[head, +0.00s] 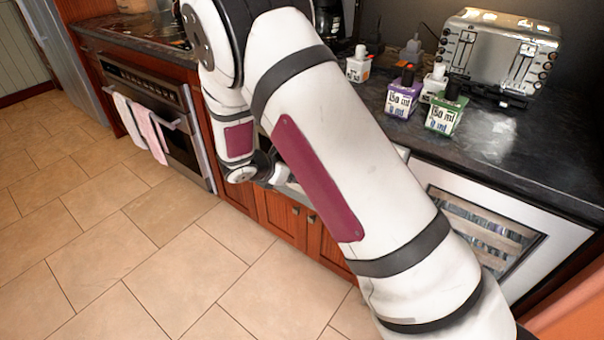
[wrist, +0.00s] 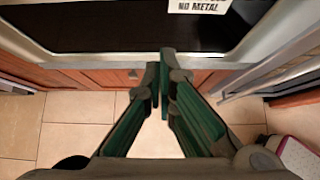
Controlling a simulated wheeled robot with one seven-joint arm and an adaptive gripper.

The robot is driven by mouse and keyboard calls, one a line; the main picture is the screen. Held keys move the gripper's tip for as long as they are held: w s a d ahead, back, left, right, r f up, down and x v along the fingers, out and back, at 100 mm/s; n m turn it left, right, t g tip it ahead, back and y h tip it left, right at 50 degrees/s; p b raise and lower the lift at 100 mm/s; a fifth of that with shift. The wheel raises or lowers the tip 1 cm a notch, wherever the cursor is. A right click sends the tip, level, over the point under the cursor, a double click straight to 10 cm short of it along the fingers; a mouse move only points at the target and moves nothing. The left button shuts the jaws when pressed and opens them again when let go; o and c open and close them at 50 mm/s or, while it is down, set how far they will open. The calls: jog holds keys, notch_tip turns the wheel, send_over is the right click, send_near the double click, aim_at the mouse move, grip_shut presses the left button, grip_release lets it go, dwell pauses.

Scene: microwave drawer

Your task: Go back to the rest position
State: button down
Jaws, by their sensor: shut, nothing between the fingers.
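My gripper (wrist: 160,82) shows in the wrist view, its green fingers brought together at the tips with nothing between them. It points at the pale front edge of an appliance (wrist: 118,68) that has a dark panel or opening and a "NO METAL" label (wrist: 200,5). I cannot tell whether the tips touch that edge. In the head view my white arm crosses the middle of the picture and hides most of this area. The gripper cannot be made out clearly there.
A black counter (head: 520,150) holds a toaster (head: 495,55), a purple bottle (head: 402,98), a green bottle (head: 444,115) and a white bottle (head: 358,68). An oven (head: 150,95) with towels (head: 150,130) stands at left. A glass-fronted appliance (head: 490,230) is at right. The tiled floor (head: 100,230) is clear.

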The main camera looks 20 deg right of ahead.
jog(key=s+d+r+m+g+y, duration=0.15)
jog(key=s+d+r+m, duration=0.25)
jog(key=s+r+m, duration=0.5)
jog(key=s+d+r+m+g, duration=0.2)
jog(key=s+d+r+m, duration=0.25)
jog(key=s+r, duration=0.7)
jog(key=s+a+r+m+y, duration=0.2)
jog(key=s+m, duration=0.2)
jog(key=s, duration=0.4)
jog(key=s+a+r+m+y, duration=0.1)
jog(key=s+a+m+y, duration=0.2)
jog(key=s, duration=0.4)
jog(key=s+a+r+m+y, duration=0.1)
jog(key=s+a+r+m, duration=0.1)
jog(key=s+m, duration=0.45)
notch_tip(320, 180, up, 14)
jog(key=s+n+t+p, duration=0.1)
jog(key=t+p, duration=0.1)
jog(key=p, duration=1.1)
jog(key=shift+s+d+r+n, duration=0.2)
jog(key=shift+d+n, duration=0.1)
jog(key=shift+n, duration=0.1)
